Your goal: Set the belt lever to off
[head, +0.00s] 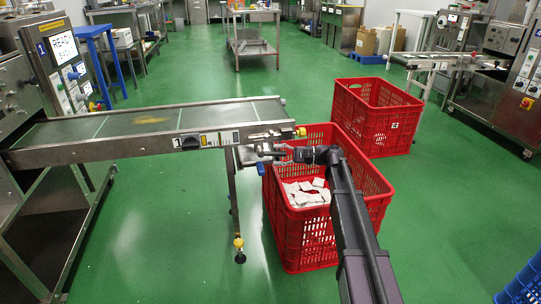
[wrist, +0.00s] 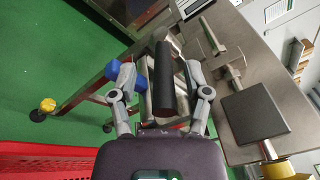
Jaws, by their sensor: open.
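My gripper (head: 266,153) is open beside the front side of the conveyor's right end. In the wrist view its two fingers (wrist: 158,72) stand on either side of a black cylindrical handle (wrist: 163,90), which looks like the belt lever's grip. The fingers appear apart from it, and I cannot tell how deep it sits between them. The conveyor (head: 120,122) has a grey-green belt and a steel frame. A panel with a coloured scale (head: 222,138) and a black part (head: 190,143) is on its front side. My gripper hides part of the lever area in the head view.
A red crate (head: 305,236) with white teabag packets (head: 307,190) stands under my arm at the belt's end. A second red crate (head: 378,112) stands behind it. The belt's leg (head: 233,205) is close to my gripper. Green floor is free at the front left.

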